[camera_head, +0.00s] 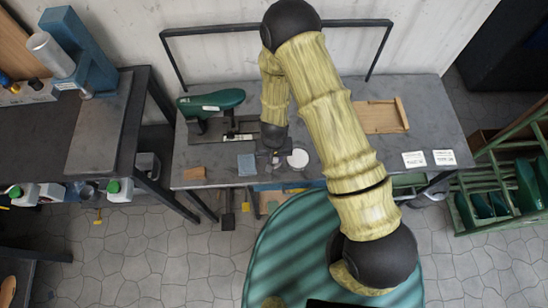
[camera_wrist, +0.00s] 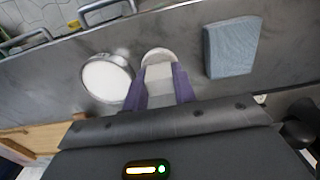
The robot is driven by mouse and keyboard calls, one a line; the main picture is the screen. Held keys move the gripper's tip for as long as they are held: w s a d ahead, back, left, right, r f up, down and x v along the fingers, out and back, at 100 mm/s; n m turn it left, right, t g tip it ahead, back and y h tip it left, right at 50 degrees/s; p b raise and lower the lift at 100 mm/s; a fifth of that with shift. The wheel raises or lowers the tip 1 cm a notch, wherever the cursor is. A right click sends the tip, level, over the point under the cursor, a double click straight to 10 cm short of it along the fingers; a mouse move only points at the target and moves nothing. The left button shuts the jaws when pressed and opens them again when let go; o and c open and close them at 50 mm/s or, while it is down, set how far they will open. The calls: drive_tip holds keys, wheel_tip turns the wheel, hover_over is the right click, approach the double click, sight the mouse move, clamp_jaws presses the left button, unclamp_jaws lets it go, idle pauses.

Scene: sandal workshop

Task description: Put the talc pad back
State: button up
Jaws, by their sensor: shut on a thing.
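My gripper (camera_wrist: 160,88) is shut on the talc pad (camera_wrist: 158,54), a small pale piece with a rounded end showing beyond the purple fingers. A round metal tin with a white inside (camera_wrist: 107,78) is close to the left of the fingers in the wrist view. In the head view my gripper (camera_head: 276,158) is low over the front of the workbench, just left of the white round tin (camera_head: 298,158). The pad is mostly hidden there. I cannot tell whether the pad touches the bench.
A blue-grey block or folded cloth (camera_wrist: 230,47) lies on the other side of the gripper; it also shows in the head view (camera_head: 247,165). A green shoe-shaped form (camera_head: 211,102) stands behind. A wooden tray (camera_head: 380,116) and two white cards (camera_head: 428,158) lie right.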

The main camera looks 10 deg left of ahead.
drive_tip(key=shift+f, duration=0.7)
drive_tip(key=shift+f, duration=0.2)
drive_tip(key=o, duration=0.9)
drive_tip(key=shift+r, duration=0.1)
wheel_tip(320, 180, up, 12)
drive_tip(key=shift+r+b, duration=0.1)
drive_tip(key=shift+b, duration=0.4)
